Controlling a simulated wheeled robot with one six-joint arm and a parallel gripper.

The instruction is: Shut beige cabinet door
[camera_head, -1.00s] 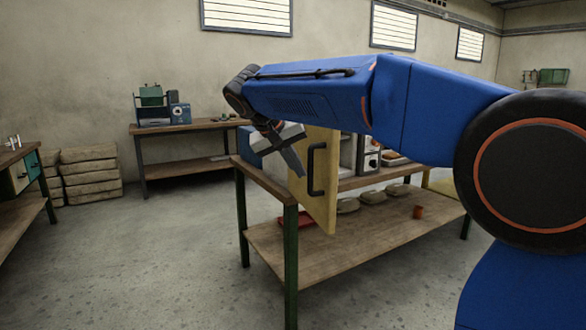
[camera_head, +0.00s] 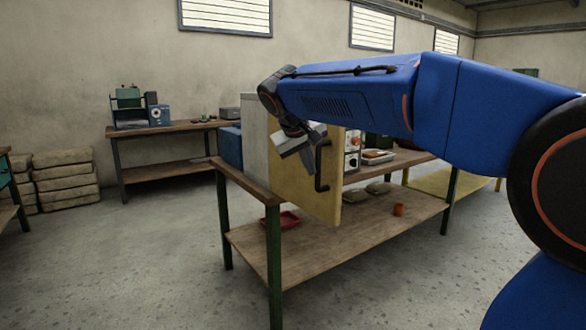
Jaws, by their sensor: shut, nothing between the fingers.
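The beige cabinet door (camera_head: 318,190) hangs open at the near edge of the workbench, with a dark bar handle (camera_head: 322,166) on its face. The pale cabinet body (camera_head: 255,140) stands on the bench to the left of the door, partly hidden behind my arm. My gripper (camera_head: 308,163) is shut and empty. It points down in front of the door's upper part, left of the handle. I cannot tell whether it touches the door.
The workbench (camera_head: 243,183) has a lower shelf (camera_head: 350,233) with a red tray (camera_head: 288,220) and an orange cup (camera_head: 399,209). A second bench (camera_head: 190,127) stands by the back wall. Stacked sacks (camera_head: 63,179) lie at the left. Open floor (camera_head: 140,265) is in front.

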